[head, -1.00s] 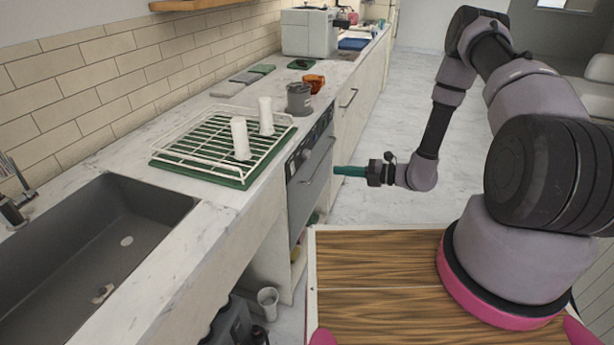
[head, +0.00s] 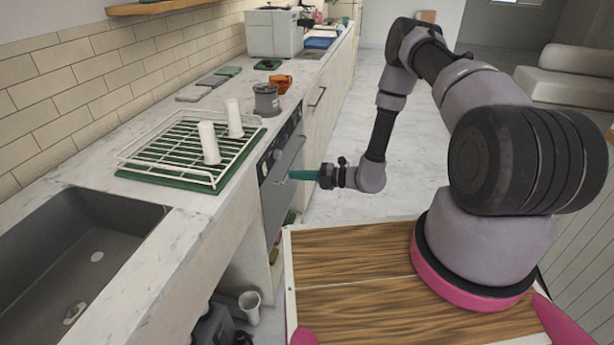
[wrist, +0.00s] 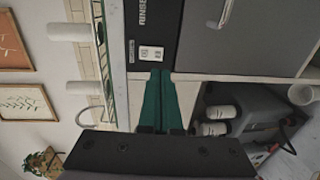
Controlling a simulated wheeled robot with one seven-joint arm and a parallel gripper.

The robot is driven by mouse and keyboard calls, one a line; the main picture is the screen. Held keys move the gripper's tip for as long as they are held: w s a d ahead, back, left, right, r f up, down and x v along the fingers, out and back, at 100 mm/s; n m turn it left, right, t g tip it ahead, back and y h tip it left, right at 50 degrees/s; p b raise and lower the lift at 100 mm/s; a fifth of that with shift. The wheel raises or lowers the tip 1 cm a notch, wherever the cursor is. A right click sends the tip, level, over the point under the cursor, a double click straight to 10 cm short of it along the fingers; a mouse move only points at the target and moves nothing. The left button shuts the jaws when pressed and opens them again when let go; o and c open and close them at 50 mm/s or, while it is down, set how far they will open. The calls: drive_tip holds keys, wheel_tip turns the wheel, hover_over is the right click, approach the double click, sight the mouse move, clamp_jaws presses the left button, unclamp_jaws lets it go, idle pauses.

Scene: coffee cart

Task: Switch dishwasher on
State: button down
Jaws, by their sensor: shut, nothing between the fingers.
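The dishwasher (head: 282,188) is a grey-fronted unit under the counter, with a dark control strip along its top and a bar handle. The wrist view shows its dark panel (wrist: 143,18) with the lettering "RINSE", and its grey door (wrist: 245,38) with the handle. A small white switch (wrist: 151,53) sits at the panel's end. My gripper (head: 291,175) has green fingers, which are shut and empty, pointing at the dishwasher front. In the wrist view the fingertips (wrist: 160,72) lie just below the switch; I cannot tell whether they touch the panel.
A green drying mat (head: 190,183) with a white rack and two white cups stands on the counter above. A sink (head: 75,250) is at the left. A grey container (head: 266,100) stands near the counter edge. Open floor lies right of the dishwasher.

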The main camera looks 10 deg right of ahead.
sight(266, 173)
drive_tip(key=x, duration=0.7)
drive_tip(key=shift+w+a, duration=0.2)
drive_tip(key=shift+a, duration=0.2)
drive_tip(key=shift+a, duration=0.15)
drive_tip(key=shift+f, duration=0.1)
drive_tip(key=s+d+f, duration=0.1)
drive_tip(key=s+d, duration=0.1)
drive_tip(key=d, duration=0.4)
drive_tip(key=s+d, duration=0.2)
drive_tip(key=d, duration=0.5)
drive_tip(key=shift+s+f, duration=0.35)
